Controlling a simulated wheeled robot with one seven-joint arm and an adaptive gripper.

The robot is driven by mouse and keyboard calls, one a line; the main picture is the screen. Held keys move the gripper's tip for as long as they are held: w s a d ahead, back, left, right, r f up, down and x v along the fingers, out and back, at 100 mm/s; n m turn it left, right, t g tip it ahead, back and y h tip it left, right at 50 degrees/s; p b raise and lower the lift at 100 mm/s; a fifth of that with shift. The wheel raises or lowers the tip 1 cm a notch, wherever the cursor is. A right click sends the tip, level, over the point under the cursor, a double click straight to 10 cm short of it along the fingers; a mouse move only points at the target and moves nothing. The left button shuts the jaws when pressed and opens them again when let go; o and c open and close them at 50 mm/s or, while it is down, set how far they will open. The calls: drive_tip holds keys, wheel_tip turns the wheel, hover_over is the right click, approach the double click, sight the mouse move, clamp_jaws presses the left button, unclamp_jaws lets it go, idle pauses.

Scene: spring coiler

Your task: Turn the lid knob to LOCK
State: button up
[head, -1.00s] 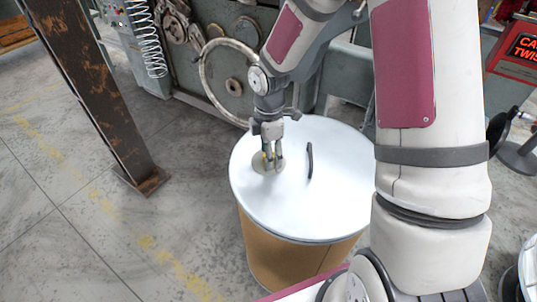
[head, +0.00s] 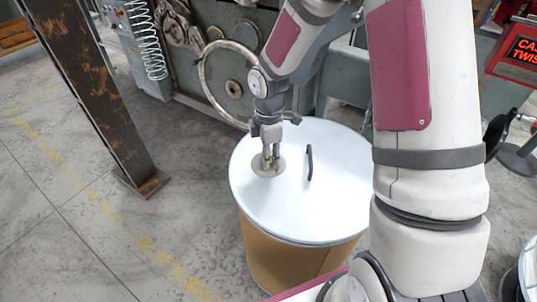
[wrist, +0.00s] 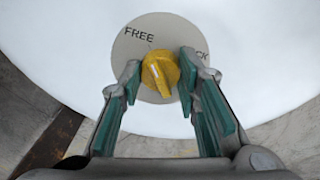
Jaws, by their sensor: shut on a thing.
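The yellow lid knob (wrist: 160,72) sits on a round grey dial plate (wrist: 127,47) on the white drum lid (head: 318,205). The plate reads FREE at upper left in the wrist view; at upper right only "CK" shows, the rest hidden behind a finger. In the head view my gripper (head: 270,162) points down onto the plate, at the left part of the lid.
A dark handle (head: 310,162) stands up from the lid right of my gripper. The lid covers a brown drum (head: 285,262). A rusty steel post (head: 105,115) stands at left. The green coiler machine with a large handwheel (head: 203,75) is behind. Floor at lower left is clear.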

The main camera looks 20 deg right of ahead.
drive_tip(key=m, duration=0.4)
drive_tip(key=shift+s+p, duration=0.1)
drive_tip(key=shift+p, duration=0.25)
drive_tip(key=m, duration=0.4)
drive_tip(key=shift+m, duration=0.3)
drive_tip(key=m+p, duration=0.1)
drive_tip(key=m, duration=0.3)
drive_tip(key=shift+m, duration=2.1)
drive_tip(key=o, duration=1.2)
